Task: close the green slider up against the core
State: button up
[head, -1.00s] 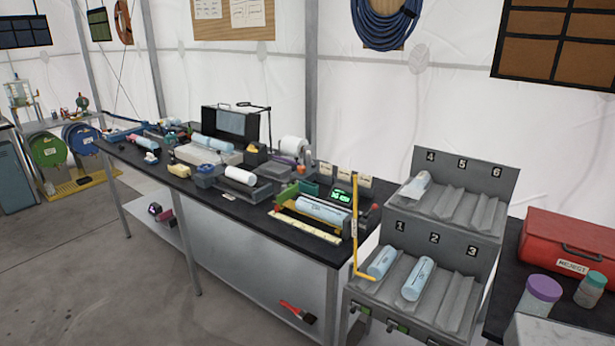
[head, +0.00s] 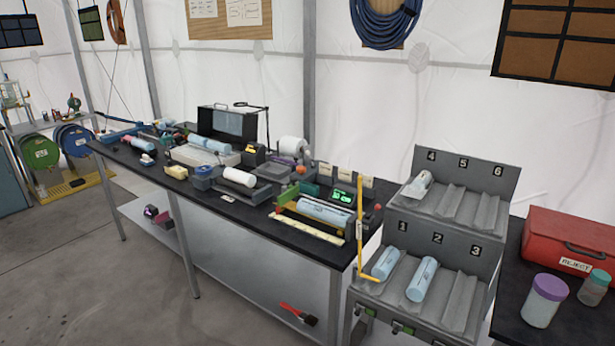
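A pale blue core (head: 325,211) lies lengthwise in a measuring device near the right end of the long black bench. A green slider piece (head: 288,194) stands at the left end of that device. Whether it touches the core is too small to tell. A digital readout with green figures (head: 342,197) sits behind the core; the figures are not legible. A cream ruler strip (head: 308,228) runs along the front of the device. My gripper is not in view.
A numbered grey rack (head: 440,240) with several cores stands right of the bench, with a yellow bent rod (head: 361,225) at its left edge. A red reject case (head: 571,241) and jars are at far right. Open floor (head: 75,280) lies at the front left.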

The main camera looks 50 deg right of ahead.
aim_at(293, 188)
jog(key=u, duration=0.05)
jog(key=i, duration=1)
jog(key=z, duration=0.05)
